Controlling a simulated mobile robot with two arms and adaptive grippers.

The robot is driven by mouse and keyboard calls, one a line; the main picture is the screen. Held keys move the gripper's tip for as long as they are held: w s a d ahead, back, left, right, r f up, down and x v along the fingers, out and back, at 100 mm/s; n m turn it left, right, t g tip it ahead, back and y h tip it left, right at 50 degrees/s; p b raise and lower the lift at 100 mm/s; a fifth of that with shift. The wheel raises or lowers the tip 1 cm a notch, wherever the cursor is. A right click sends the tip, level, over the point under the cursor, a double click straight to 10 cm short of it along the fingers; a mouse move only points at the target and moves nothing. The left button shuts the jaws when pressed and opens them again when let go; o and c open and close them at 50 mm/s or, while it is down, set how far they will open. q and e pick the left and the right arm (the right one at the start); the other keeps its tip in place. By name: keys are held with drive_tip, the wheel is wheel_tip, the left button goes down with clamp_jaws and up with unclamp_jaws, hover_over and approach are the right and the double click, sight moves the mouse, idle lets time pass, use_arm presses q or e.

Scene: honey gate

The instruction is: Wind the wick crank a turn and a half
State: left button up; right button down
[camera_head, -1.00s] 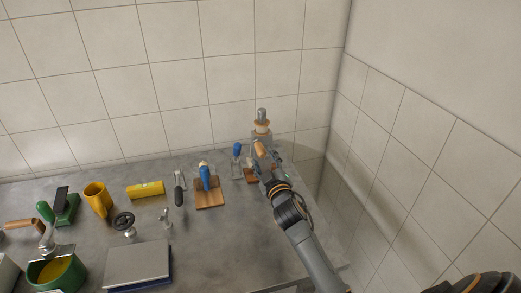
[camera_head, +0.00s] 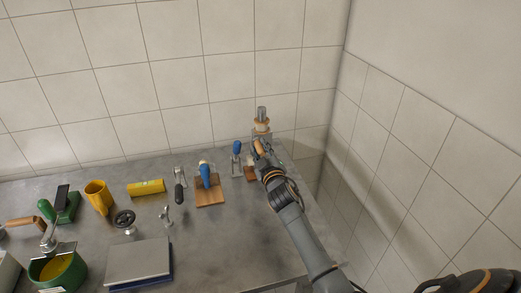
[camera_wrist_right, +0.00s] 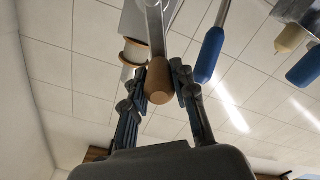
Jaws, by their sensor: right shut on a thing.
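The wick crank shows in the right wrist view as a pale metal arm (camera_wrist_right: 156,28) ending in a wooden knob (camera_wrist_right: 159,88). My right gripper (camera_wrist_right: 166,78) is shut on this knob, one finger on each side. In the head view the right gripper (camera_head: 261,152) is at the back right of the bench, in front of the crank's stand. A pale spool with orange rims (camera_wrist_right: 134,52) is beside the crank arm; it also shows in the head view (camera_head: 261,127) below a grey metal top. My gripper hides much of the crank there. My left gripper is not in view.
A yellow cylinder (camera_head: 146,187), a yellow mug (camera_head: 98,197), a grey-topped scale-like box (camera_head: 138,262) and a green pot (camera_head: 57,270) are farther left. Tiled walls close the back and right.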

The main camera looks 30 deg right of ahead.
drive_tip(key=shift+d+r+m, duration=0.15)
drive_tip(key=shift+d+m, duration=0.05)
drive_tip(key=shift+m, duration=0.1)
drive_tip(key=d+m, duration=0.1)
drive_tip(key=d+m+p, duration=0.1)
drive_tip(key=m, duration=0.1)
drive_tip(key=d+m+p, duration=0.1)
drive_tip(key=shift+s+r+m, duration=0.25)
drive_tip(key=shift+s+m, duration=0.15)
drive_tip(key=c, duration=1.1)
unclamp_jaws()
drive_tip(key=shift+o, duration=0.2)
drive_tip(key=shift+s, duration=0.1)
drive_tip(key=v, duration=1.2)
